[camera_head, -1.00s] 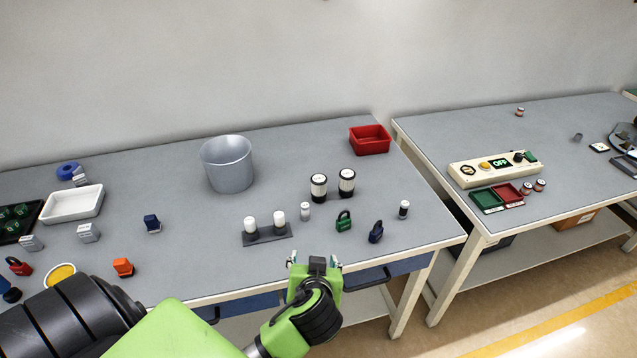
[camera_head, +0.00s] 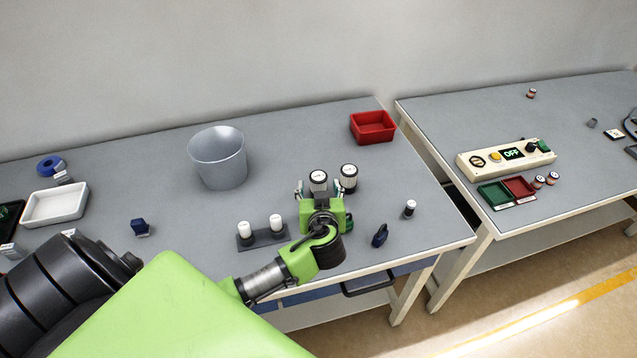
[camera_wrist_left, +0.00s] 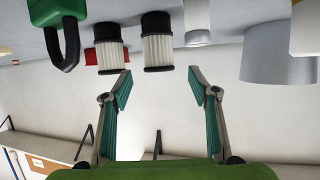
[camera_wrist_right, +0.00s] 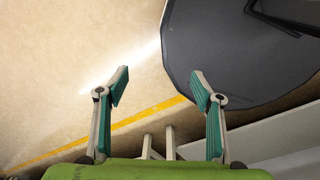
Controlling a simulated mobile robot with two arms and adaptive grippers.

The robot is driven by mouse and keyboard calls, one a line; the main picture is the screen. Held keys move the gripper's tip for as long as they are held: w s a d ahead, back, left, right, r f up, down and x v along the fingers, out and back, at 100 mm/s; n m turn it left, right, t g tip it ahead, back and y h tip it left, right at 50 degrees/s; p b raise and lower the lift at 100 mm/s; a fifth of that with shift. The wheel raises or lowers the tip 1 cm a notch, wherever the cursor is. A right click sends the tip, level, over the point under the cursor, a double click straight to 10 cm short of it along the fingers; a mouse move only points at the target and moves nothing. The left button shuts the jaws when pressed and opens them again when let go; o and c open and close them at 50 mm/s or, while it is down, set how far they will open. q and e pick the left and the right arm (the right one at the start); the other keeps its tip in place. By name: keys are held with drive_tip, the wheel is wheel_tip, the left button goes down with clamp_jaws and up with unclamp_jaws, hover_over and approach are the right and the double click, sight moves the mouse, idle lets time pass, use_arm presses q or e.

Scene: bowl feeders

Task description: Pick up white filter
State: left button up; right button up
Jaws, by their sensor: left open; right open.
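Two white pleated filters with black caps stand on the near table: the left one (camera_head: 318,177) and the right one (camera_head: 349,172). In the left wrist view, which shows the scene upside down, they appear as the nearer-to-centre filter (camera_wrist_left: 158,50) and the other filter (camera_wrist_left: 109,56). My left gripper (camera_head: 318,191) is open and empty. Its spread fingertips (camera_wrist_left: 160,72) line up with the left filter, which appears between them and just beyond; contact cannot be told. The left filter's lower part is hidden in the head view. My right gripper (camera_wrist_right: 160,74) is open and empty above the floor.
A green padlock (camera_wrist_left: 58,10) and a small pale bottle (camera_wrist_left: 197,22) stand near the filters. Clear tabletop lies behind the filters.

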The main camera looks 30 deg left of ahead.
sight(319, 182)
use_arm(q)
drive_tip(key=shift+w+a+f, duration=0.15)
drive_tip(key=shift+w+a, duration=0.15)
drive_tip(key=shift+w, duration=0.05)
drive_tip(key=shift+w+a+p, duration=0.35)
drive_tip(key=shift+w+p, duration=0.2)
drive_tip(key=p+x, duration=0.1)
drive_tip(key=x, duration=0.2)
drive_tip(key=shift+f, duration=0.2)
drive_tip(key=shift+w+a+f, duration=0.15)
drive_tip(key=shift+w+f, duration=0.15)
drive_tip(key=shift+w, duration=0.05)
drive_tip(key=shift+c, duration=0.4)
drive_tip(key=c, duration=1.2)
use_arm(e)
drive_tip(key=shift+w+a+r, duration=0.25)
drive_tip(key=shift+w+r, duration=0.25)
drive_tip(key=shift+r, duration=0.15)
drive_tip(key=shift+w+a+r, duration=0.25)
drive_tip(key=shift+w+r, duration=0.2)
drive_tip(key=shift+r, duration=0.15)
